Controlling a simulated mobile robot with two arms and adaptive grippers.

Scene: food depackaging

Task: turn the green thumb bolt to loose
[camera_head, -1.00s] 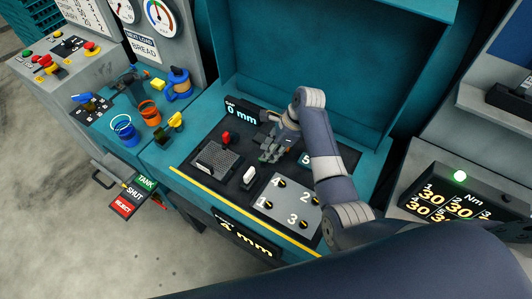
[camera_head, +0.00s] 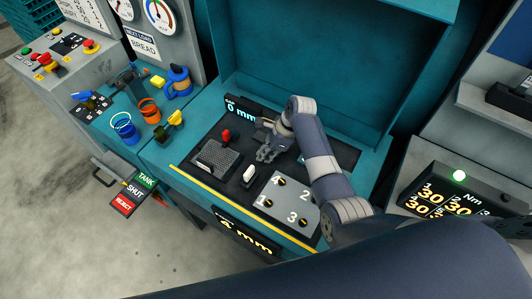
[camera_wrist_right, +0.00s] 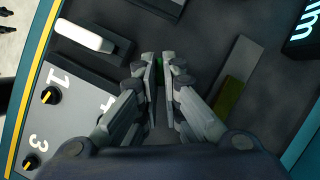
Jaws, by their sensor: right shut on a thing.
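My right gripper (camera_head: 267,153) is over the dark work plate (camera_head: 240,190) on the teal bench. In the right wrist view, its two fingers (camera_wrist_right: 159,62) are nearly parallel with a narrow gap. A small piece of the green thumb bolt (camera_wrist_right: 160,64) shows between the fingertips, and the fingers are shut on it. Most of the bolt is hidden by the fingers. In the head view the bolt cannot be made out. I cannot tell from these frames how loose it is. My left gripper is not in view.
A grey plate with numbered black and yellow knobs (camera_head: 290,203) lies in front of the gripper. A white handle (camera_head: 248,175), a textured grey block (camera_head: 217,157) and a red knob (camera_head: 226,136) are left of it. A display (camera_head: 243,109) stands behind.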

